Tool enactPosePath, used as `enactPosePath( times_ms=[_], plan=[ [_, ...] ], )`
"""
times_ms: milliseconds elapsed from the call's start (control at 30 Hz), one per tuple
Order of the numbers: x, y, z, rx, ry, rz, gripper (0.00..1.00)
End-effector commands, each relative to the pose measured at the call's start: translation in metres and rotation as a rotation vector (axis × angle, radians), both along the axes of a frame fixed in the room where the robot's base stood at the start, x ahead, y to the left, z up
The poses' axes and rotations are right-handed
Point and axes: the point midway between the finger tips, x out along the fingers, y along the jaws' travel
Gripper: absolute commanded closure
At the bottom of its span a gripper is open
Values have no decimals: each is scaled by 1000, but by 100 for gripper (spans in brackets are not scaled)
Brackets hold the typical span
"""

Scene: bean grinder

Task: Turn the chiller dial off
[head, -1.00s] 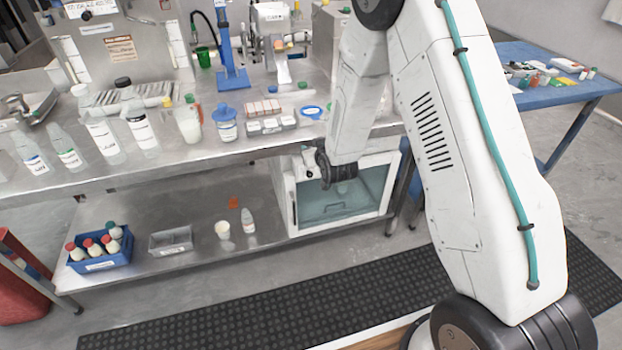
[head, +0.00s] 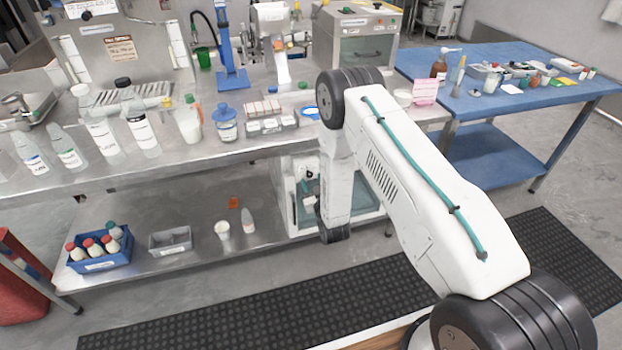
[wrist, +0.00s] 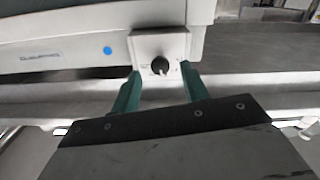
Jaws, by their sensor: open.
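The chiller (head: 367,196) is a pale cabinet with a glass door on the lower shelf, partly hidden by my arm in the head view. In the wrist view its dial (wrist: 160,66) is a small black knob on a pale square panel (wrist: 146,46). The markings beside the knob are too small to read. My gripper (wrist: 160,76) has its two green fingers spread, one tip on each side of the knob at the panel's lower part. A gap shows between each finger and the knob, and I cannot tell the depth between them.
A crowded steel bench (head: 190,160) stands above the chiller. On the lower shelf are a blue crate of bottles (head: 100,262), a grey bin (head: 170,241) and a small white bottle (head: 247,221). A blue table (head: 490,150) stands at right. The black floor mat (head: 250,313) is clear.

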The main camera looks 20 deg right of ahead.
Motion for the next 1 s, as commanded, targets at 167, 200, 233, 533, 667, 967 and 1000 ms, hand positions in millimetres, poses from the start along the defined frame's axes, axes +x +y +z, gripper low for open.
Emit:
enactPosePath(
  times_ms=[167, 200, 233, 533, 667, 967, 1000],
  plan=[
    [20, 0, 0, 0, 1, 0, 55],
    [23, 0, 0, 0, 0, 0, 55],
    [24, 0, 0, 0, 0, 0, 55],
    [26, 0, 0, 0, 2, 0, 61],
    [26, 0, 0, 0, 2, 0, 97],
    [26, 0, 0, -16, 1, 0, 100],
    [26, 0, 0, -27, 1, 0, 100]
  ],
)
